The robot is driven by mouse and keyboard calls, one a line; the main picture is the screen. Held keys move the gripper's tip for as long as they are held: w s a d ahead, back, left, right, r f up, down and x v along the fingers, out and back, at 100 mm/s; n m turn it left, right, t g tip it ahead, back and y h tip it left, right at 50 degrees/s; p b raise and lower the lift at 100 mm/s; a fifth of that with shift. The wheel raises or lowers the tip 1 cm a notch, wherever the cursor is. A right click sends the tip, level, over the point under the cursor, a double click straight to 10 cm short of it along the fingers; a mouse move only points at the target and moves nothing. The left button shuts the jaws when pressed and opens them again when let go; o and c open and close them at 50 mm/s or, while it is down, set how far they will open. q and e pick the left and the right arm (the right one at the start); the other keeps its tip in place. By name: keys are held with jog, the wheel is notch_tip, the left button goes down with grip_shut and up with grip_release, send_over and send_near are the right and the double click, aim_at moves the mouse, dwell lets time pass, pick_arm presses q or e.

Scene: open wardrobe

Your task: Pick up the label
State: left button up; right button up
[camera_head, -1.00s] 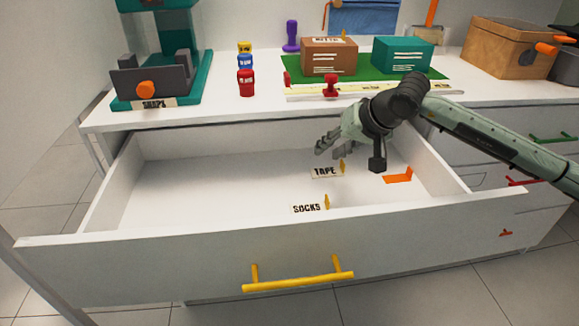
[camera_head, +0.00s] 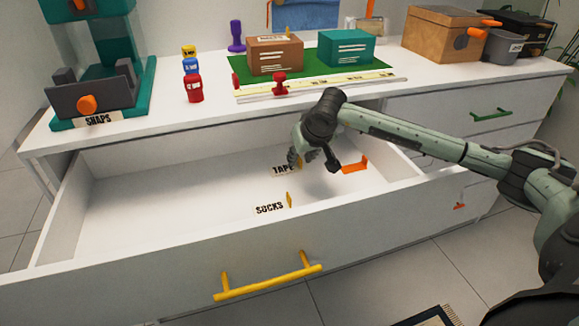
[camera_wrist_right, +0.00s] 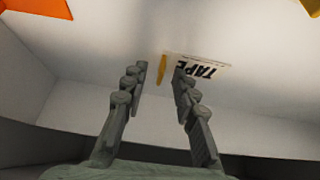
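The TAPE label (camera_head: 284,169) stands in the open white drawer (camera_head: 130,205), with a yellow tab at its right end in the head view. A second label, SOCKS (camera_head: 269,209), stands nearer the drawer front, also with a yellow tab. My right gripper (camera_head: 298,158) is inside the drawer close to the TAPE label and partly covers it. In the right wrist view, the fingers of my right gripper (camera_wrist_right: 160,70) are spread apart, with the yellow tab of the TAPE label (camera_wrist_right: 200,70) between and just beyond their tips. Nothing is held. My left gripper is not in view.
An orange corner piece (camera_head: 355,165) lies in the drawer right of my gripper. The drawer front has a yellow handle (camera_head: 268,278). The countertop above holds boxes on a green mat (camera_head: 300,67) and a teal machine (camera_head: 100,60). The drawer's left part is clear.

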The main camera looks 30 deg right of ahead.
grip_shut()
dwell(0.3)
